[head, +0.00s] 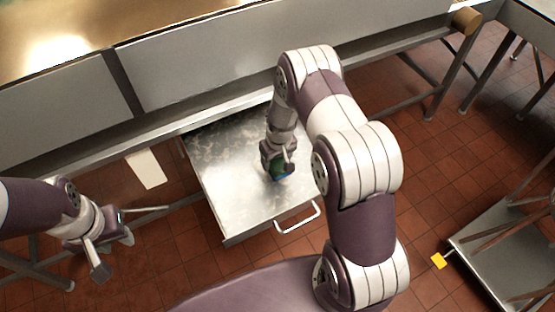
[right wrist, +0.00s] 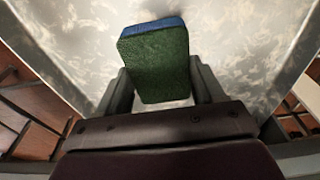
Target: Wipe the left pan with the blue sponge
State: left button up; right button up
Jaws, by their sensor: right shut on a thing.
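The left pan (head: 225,180) is a shiny metal tray with a front handle, pulled out from under the long counter. Pale cloudy smears mark its surface, also in the right wrist view (right wrist: 240,50). The blue sponge (head: 276,172) has a green face and a blue face. My right gripper (head: 278,163) is shut on it over the middle of the pan. In the right wrist view the sponge (right wrist: 158,65) stands between the two fingers, green side toward the camera. Whether it touches the pan is unclear. My left gripper (head: 115,250) is open and empty, left of the pan.
The long counter (head: 190,80) runs across the back above the pan. A white panel (head: 147,170) hangs left of the pan. A metal tray (head: 485,255) with a yellow tag (head: 438,261) is at lower right. Red tiled floor (head: 400,130) is free between.

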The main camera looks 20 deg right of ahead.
jog(key=shift+r+p, duration=0.95)
jog(key=shift+r, duration=0.65)
jog(key=shift+f, duration=0.1)
